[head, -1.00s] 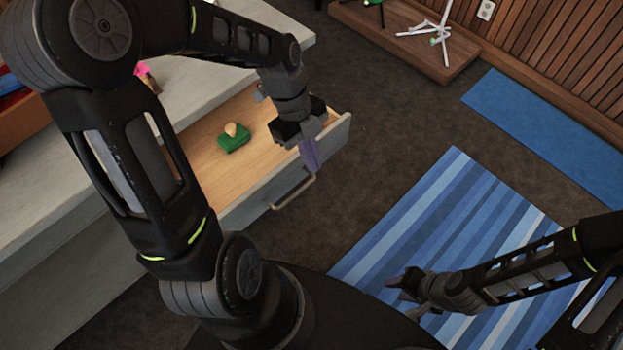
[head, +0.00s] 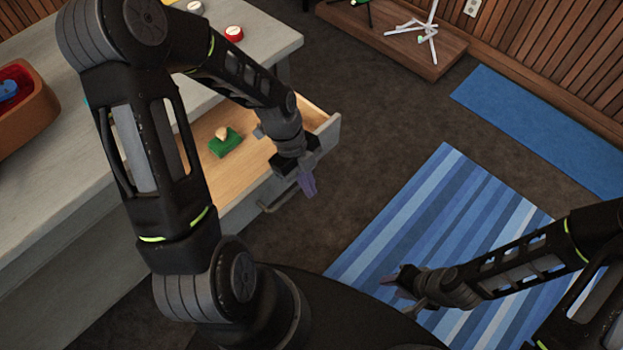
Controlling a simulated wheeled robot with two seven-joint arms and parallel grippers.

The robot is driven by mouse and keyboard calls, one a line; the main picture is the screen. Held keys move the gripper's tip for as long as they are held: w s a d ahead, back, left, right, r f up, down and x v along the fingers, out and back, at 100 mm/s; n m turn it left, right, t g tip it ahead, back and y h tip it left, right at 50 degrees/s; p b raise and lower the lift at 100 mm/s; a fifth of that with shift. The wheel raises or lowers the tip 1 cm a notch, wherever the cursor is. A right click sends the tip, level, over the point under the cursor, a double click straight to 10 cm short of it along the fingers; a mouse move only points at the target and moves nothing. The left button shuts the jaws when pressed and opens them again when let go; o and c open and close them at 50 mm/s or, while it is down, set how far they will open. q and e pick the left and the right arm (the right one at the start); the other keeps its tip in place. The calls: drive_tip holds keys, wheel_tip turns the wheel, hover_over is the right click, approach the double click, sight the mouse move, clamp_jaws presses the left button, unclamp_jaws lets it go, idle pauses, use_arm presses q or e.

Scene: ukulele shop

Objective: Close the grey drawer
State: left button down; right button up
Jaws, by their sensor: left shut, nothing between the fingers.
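The grey drawer (head: 330,134) is pulled out of the grey counter, its wooden inside showing. A green block with a wooden knob (head: 226,146) sits in it. The drawer's bar handle (head: 276,203) is on its front, partly hidden by my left gripper. My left gripper (head: 308,186) is shut and empty, fingers pointing down, at the outer side of the drawer front near the handle. I cannot tell whether it touches the front. My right gripper (head: 386,284) is low over the striped rug, away from the drawer; its finger gap is unclear.
The grey counter top (head: 50,190) holds an orange-brown tray (head: 30,118) and a red round item (head: 233,33). A blue striped rug (head: 440,215) and a blue mat (head: 540,125) lie on the dark floor. A wooden platform (head: 420,50) with stands is at the back. Floor before the drawer is clear.

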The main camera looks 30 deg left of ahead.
use_arm(q)
drive_tip(key=shift+w+a+f, duration=0.15)
drive_tip(key=shift+w+a, duration=0.05)
drive_tip(key=shift+a, duration=0.7)
use_arm(e)
drive_tip(key=shift+r, duration=0.2)
